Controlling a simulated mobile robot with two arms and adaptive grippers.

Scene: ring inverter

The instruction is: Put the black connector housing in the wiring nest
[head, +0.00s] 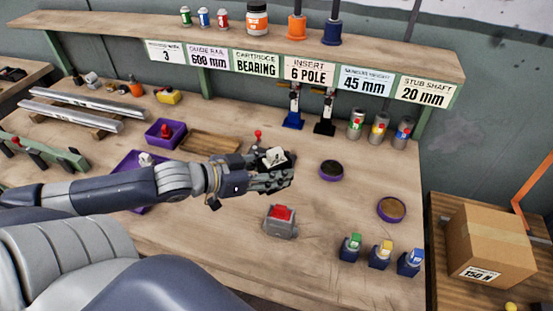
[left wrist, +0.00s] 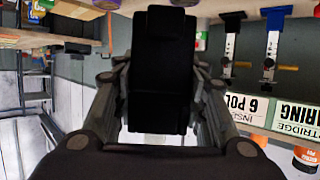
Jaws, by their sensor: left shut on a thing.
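My left gripper (head: 278,172) is shut on the black connector housing, which shows as a black block (left wrist: 160,70) between the fingers in the left wrist view. In the head view the hand is above the middle of the bench, and dark and pale parts show at its fingers. The hand hides much of what lies under it. A red-knobbed lever (head: 258,135) stands just behind the hand. I cannot tell for sure which fixture is the wiring nest. My right gripper is not in view.
A grey block with a red top (head: 281,221) stands in front of the hand. Purple-rimmed round dishes (head: 331,170) lie to the right. A purple tray (head: 166,134) and wooden tray (head: 209,142) lie left. A labelled shelf (head: 240,35) overhangs the back.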

